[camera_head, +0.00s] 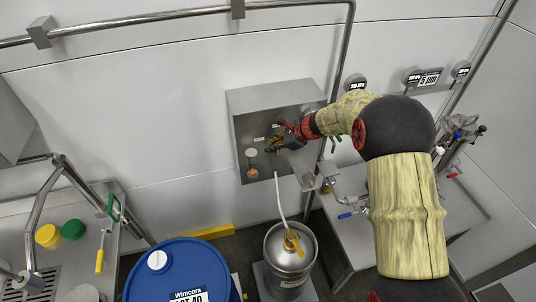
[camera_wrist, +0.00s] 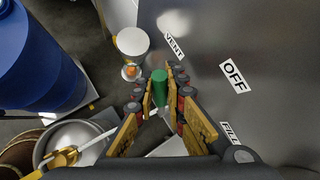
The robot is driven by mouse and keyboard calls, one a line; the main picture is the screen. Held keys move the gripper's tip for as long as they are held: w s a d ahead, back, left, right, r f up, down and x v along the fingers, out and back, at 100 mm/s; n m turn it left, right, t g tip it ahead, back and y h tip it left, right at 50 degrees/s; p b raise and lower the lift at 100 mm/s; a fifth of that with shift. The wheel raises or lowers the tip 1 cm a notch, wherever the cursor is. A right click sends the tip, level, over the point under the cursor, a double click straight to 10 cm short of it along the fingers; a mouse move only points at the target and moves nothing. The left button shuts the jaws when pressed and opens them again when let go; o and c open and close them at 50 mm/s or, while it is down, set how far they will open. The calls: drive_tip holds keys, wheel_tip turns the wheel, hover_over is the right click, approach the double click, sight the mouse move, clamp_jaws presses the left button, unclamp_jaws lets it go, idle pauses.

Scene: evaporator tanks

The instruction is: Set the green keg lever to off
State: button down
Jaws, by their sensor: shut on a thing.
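The green keg lever (camera_wrist: 159,77) shows in the wrist view as a green cylindrical end between my gripper's fingers. My gripper (camera_wrist: 158,90) is shut on it; the fingers hide the rest of the lever and its pivot. The steel panel (camera_wrist: 207,30) beside it carries the labels VENT (camera_wrist: 174,48), OFF (camera_wrist: 234,75) and FILL (camera_wrist: 229,133). The green end appears closest to VENT in the picture, but I cannot tell the lever's exact setting. In the head view my gripper (camera_head: 277,141) is at the steel wall box (camera_head: 242,106), and the lever is mostly hidden.
A steel table with valves (camera_head: 375,225) is at the right.

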sight(279, 154)
drive_tip(key=shift+w+d+r+m+y+b, duration=0.1)
drive_tip(key=shift+d+m+y+b, duration=0.15)
drive_tip(key=shift+d+y, duration=0.3)
drive_tip(key=shift+w+d+r+m+y+b, duration=0.15)
drive_tip(key=shift+d+y+b, duration=0.15)
drive_tip(key=shift+y, duration=0.35)
drive_tip(key=shift+d+r+m+y, duration=0.1)
drive_tip(key=shift+d+m+y, duration=0.3)
drive_tip(key=shift+d+y, duration=0.55)
drive_tip(key=shift+a, duration=0.2)
drive_tip(key=c, duration=2.1)
unclamp_jaws()
drive_tip(key=v, duration=1.2)
drive_tip(key=shift+w+d, duration=0.1)
drive_tip(key=shift+d, duration=0.05)
